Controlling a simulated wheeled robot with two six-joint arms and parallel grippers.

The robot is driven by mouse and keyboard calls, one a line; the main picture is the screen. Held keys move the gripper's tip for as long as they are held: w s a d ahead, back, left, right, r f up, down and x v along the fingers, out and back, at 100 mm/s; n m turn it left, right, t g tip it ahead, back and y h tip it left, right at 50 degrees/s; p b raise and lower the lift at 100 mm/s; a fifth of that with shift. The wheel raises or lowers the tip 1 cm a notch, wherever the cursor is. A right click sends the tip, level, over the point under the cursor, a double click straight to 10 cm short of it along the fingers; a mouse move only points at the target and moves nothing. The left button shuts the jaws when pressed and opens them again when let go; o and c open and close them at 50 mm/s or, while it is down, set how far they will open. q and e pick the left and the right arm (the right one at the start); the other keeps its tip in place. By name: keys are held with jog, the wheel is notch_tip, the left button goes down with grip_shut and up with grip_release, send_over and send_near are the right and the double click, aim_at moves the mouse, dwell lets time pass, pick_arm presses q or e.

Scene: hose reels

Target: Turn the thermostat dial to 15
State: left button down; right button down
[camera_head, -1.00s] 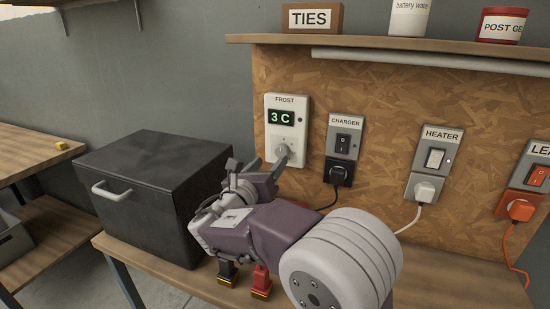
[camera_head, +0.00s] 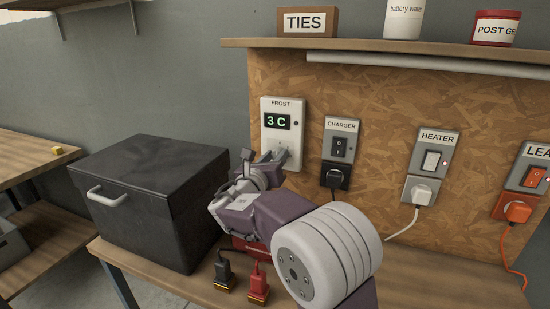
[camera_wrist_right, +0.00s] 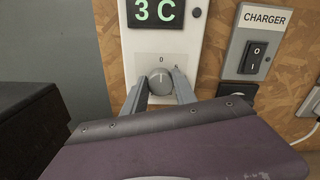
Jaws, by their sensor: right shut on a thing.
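The thermostat is a white wall unit labelled FROST (camera_head: 270,122), with a green display (camera_head: 277,122) reading 3 C. Its round grey dial (camera_wrist_right: 158,82) shows in the right wrist view below the display. The dial's light mark points up towards a printed 0. My right gripper (camera_wrist_right: 161,84) is shut on the dial, with one finger on each side of it. In the head view my right gripper (camera_head: 267,162) is in front of the lower part of the unit and hides most of the dial. My left gripper is not in view.
The charger switch (camera_head: 341,145) with its black plug is close on the right. The heater switch (camera_head: 432,158) is farther right. A dark box (camera_head: 150,200) stands left on the bench. Black (camera_head: 224,272) and red (camera_head: 258,280) clamps lie below my arm. A shelf (camera_head: 390,53) runs above.

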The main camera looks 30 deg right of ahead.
jog(key=shift+s+d+f+m+b, duration=0.1)
jog(key=shift+f+m+b, duration=0.05)
jog(key=shift+m+b, duration=4.3)
jog(key=shift+f+m+b, duration=0.15)
jog(key=shift+m+b, duration=3.35)
jog(key=shift+m, duration=1.85)
jog(key=shift+s+d+f+m+b, duration=0.1)
jog(key=shift+f+m+b, duration=0.05)
jog(key=shift+m+b, duration=4.3)
jog(key=shift+m+p, duration=0.4)
jog(key=shift+m, duration=0.35)
jog(key=c, duration=1)
grip_release()
